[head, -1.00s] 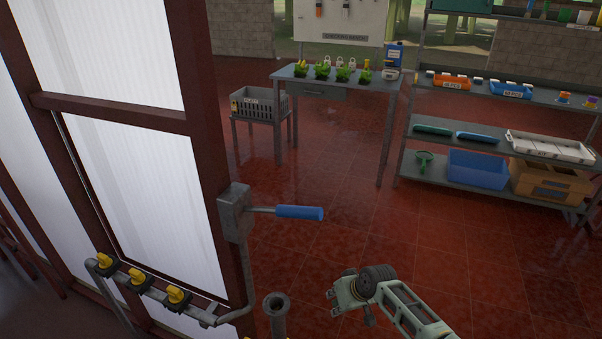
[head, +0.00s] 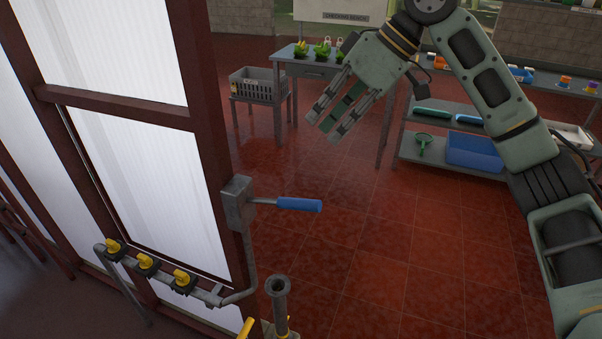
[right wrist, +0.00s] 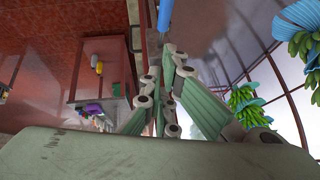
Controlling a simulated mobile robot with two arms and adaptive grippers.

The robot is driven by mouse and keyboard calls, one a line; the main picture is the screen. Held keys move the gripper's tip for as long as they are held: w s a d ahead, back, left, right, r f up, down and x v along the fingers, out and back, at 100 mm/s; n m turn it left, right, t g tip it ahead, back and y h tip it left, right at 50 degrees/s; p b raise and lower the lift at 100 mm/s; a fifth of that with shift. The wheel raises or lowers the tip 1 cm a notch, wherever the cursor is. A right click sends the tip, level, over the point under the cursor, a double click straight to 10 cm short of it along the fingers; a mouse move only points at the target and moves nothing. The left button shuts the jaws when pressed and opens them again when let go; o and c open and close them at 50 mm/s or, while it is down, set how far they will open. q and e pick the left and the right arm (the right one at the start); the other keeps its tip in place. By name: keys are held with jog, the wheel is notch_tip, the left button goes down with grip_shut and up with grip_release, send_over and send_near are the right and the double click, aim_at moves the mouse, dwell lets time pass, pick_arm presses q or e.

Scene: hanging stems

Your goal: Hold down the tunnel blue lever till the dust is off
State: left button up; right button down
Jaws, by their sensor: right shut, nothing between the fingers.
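The blue lever (head: 298,204) sticks out to the right, about level, from a grey box (head: 238,203) on the dark red door post. My right gripper (head: 325,123) is above and a little right of the lever, apart from it, with its fingers pointing down and left. It is shut and empty. In the right wrist view a blue bar, seemingly the lever handle (right wrist: 165,15), shows at the top edge beyond the fingertips (right wrist: 172,55). My left gripper is out of view. I cannot make out any dust.
A pipe with several yellow valve handles (head: 146,262) runs below the lever box, and a grey upright pipe (head: 279,305) stands nearby. The framed white panels (head: 180,180) are on the left. A bench (head: 320,70), a crate (head: 258,82) and shelves stand behind. Red floor is open to the right.

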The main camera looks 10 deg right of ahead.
jog(key=shift+w+f, duration=0.1)
jog(key=p, duration=0.4)
send_near(283, 202)
notch_tip(283, 202, down, 2)
jog(key=w+a, duration=0.1)
jog(key=w, duration=0.1)
jog(key=shift+w+a+f, duration=0.2)
jog(key=shift+a+f, duration=0.05)
jog(key=shift+f, duration=0.05)
